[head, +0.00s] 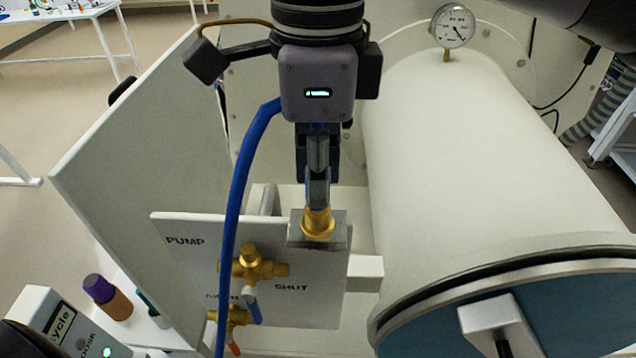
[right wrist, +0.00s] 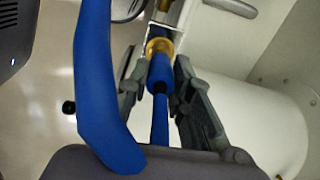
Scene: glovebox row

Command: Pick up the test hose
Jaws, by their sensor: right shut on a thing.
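The test hose (head: 239,180) is a thick blue tube. In the head view it runs from my right gripper down across the white valve panel and out of the bottom edge. My right gripper (head: 318,188) points down and is shut on the hose's end. In the right wrist view, the blue end sleeve (right wrist: 161,72) lies between the fingers (right wrist: 160,90), and a blue loop of hose bulges at the left. A brass fitting (head: 318,222) on a grey metal block is right below the fingertips. I cannot tell whether the sleeve is seated in it. My left gripper is out of view.
The panel (head: 180,262) reads PUMP and SHUT and carries brass valves (head: 252,266), one with a blue lever. A white cylinder chamber (head: 440,150) with a gauge (head: 452,26) stands at right. A purple-capped bottle (head: 108,296) and a white device (head: 62,325) are lower left.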

